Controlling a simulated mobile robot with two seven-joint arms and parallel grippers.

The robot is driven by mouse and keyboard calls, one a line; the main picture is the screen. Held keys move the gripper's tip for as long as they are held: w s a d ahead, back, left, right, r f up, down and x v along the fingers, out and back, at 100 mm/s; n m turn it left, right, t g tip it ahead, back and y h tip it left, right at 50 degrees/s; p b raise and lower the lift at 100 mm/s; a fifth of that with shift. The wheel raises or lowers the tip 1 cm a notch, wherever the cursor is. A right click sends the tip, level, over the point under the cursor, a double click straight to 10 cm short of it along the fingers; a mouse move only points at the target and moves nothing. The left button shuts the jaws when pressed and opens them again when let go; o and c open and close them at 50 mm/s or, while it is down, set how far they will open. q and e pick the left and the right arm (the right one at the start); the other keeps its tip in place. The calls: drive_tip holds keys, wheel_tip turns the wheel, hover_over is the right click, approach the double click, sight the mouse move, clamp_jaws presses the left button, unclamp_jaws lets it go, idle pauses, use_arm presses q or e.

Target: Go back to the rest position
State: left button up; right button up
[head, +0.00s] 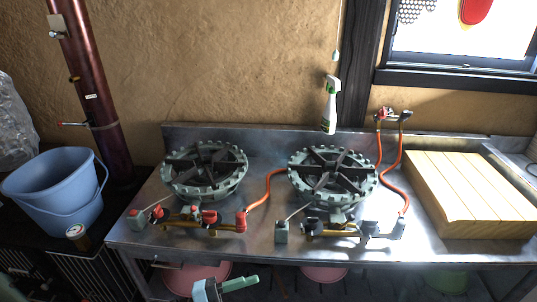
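Neither of my grippers can be made out in the head view. The task names no object. A steel counter (265,243) stands in front of me with two round cast-iron gas burners on it, the left burner (204,170) and the right burner (331,176). What is below the lower picture edge is hidden.
A slatted wooden board (470,192) lies at the counter's right end. Orange hoses (390,165) and valves run around the burners. A blue bucket (58,193) stands left beside a dark red pipe (97,95). A green-handled item (238,284) shows at the bottom.

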use_arm(q)
drive_tip(key=s+a+f+n+t+y+p, duration=0.1)
drive_tip(key=s+a+f+n+t+y, duration=0.4)
drive_tip(key=n, duration=0.4)
drive_tip(key=s+a+f+n+t+y+p, duration=0.1)
drive_tip(key=s+a+f+n+t+y, duration=0.1)
drive_tip(key=a+f+n+t+y, duration=0.45)
drive_tip(key=s+a+f+n+g+y, duration=0.2)
drive_tip(key=s+f+n+g, duration=0.1)
drive_tip(key=s, duration=0.5)
drive_tip(key=s+a+f+n+g+y, duration=0.2)
drive_tip(key=s+n+g, duration=0.3)
drive_tip(key=s, duration=0.4)
drive_tip(key=shift+s+a+f+y+p, duration=0.15)
drive_tip(key=shift+a+f+y+p, duration=0.25)
drive_tip(key=shift+f, duration=0.5)
use_arm(e)
drive_tip(key=shift+t, duration=0.6)
drive_tip(key=w+r, duration=0.1)
drive_tip(key=r, duration=0.1)
drive_tip(key=w+r, duration=0.2)
drive_tip(key=shift+w+d+r, duration=0.15)
drive_tip(key=shift+w, duration=0.05)
